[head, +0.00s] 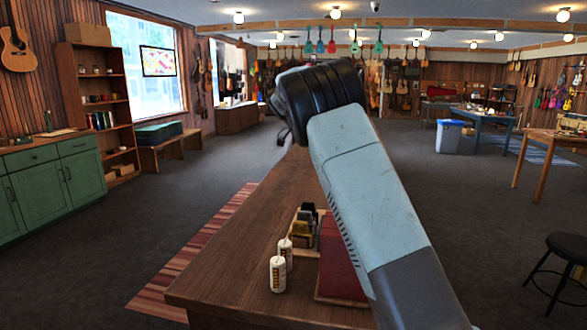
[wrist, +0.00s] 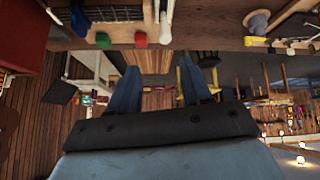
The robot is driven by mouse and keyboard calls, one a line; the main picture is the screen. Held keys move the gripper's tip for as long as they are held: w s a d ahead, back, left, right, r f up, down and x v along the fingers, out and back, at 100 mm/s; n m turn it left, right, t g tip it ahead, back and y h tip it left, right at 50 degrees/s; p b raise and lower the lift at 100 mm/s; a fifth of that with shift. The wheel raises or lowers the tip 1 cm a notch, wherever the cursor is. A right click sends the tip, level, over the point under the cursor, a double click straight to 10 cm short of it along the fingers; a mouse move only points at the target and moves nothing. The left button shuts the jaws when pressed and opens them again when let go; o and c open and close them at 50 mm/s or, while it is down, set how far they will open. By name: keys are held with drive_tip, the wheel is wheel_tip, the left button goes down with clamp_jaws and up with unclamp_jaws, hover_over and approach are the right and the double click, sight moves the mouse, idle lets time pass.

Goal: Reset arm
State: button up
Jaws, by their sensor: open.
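My arm (head: 365,190) rises from the lower right of the head view and bends at a black joint over the wooden workbench (head: 235,235). My gripper is mostly hidden behind that joint in the head view. In the wrist view my gripper (wrist: 158,72) shows two blue fingers spread well apart, with nothing between them. The wrist picture appears upside down, with ceiling lights at its lower right. A bench edge (wrist: 200,32) runs along its top, apart from the fingers in the picture.
On the workbench are two white bottles (head: 277,274), some small clamp-like items (head: 304,228) and a red flat box (head: 338,270), partly behind my arm. A green cabinet (head: 50,180) stands left, a black stool (head: 565,250) right. The grey floor between is largely clear.

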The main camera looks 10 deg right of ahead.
drive_tip(key=s+d+r+n+t+y, duration=0.1)
drive_tip(key=s+d+r+n+y, duration=0.15)
drive_tip(key=s, duration=0.45)
drive_tip(key=s+d+r+n+t+y, duration=0.1)
drive_tip(key=s+d+r+n, duration=0.15)
drive_tip(key=s, duration=0.45)
drive_tip(key=s+d+r+n+t+y, duration=0.1)
drive_tip(key=s+d+n+y, duration=0.2)
drive_tip(key=s, duration=0.4)
drive_tip(key=s+a+f+n+t, duration=0.1)
drive_tip(key=s+f+n, duration=0.1)
drive_tip(key=s, duration=0.6)
drive_tip(key=s+a+f+n+t, duration=0.1)
drive_tip(key=s+f+n+t, duration=0.1)
drive_tip(key=s+n, duration=0.3)
drive_tip(key=s+a+f+n+t, duration=0.1)
drive_tip(key=s+n, duration=0.3)
drive_tip(key=s, duration=0.9)
drive_tip(key=shift+f+t+y, duration=0.3)
drive_tip(key=shift+f+y, duration=0.15)
drive_tip(key=shift+f, duration=0.35)
drive_tip(key=shift+a, duration=0.15)
